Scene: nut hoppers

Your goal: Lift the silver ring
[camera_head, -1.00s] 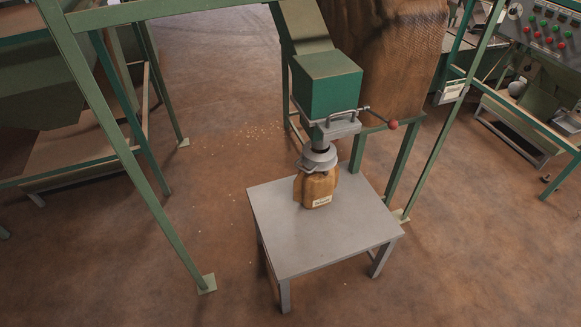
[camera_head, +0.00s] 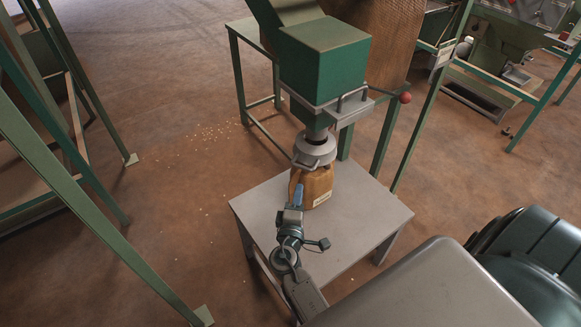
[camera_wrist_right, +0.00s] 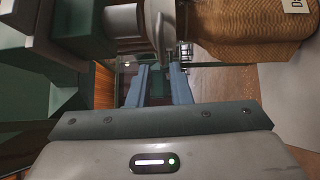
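The silver ring (camera_head: 314,150) sits around the hopper's spout, directly above the brown sack (camera_head: 318,184) on the grey table. In the right wrist view, the ring (camera_wrist_right: 160,24) shows at the top, with its flange beside the sack (camera_wrist_right: 245,30). My right gripper (camera_head: 297,192) is just in front of the sack's left side, a little below the ring. In the right wrist view, the two blue fingers of the gripper (camera_wrist_right: 158,88) are apart with nothing between them. My left gripper is not in view.
The green hopper box (camera_head: 325,65) with a red-knobbed lever (camera_head: 405,97) stands above the ring. The grey table (camera_head: 270,205) is bare around the sack. Green frame posts (camera_head: 100,225) stand at the left. Scattered nuts (camera_head: 205,138) lie on the floor.

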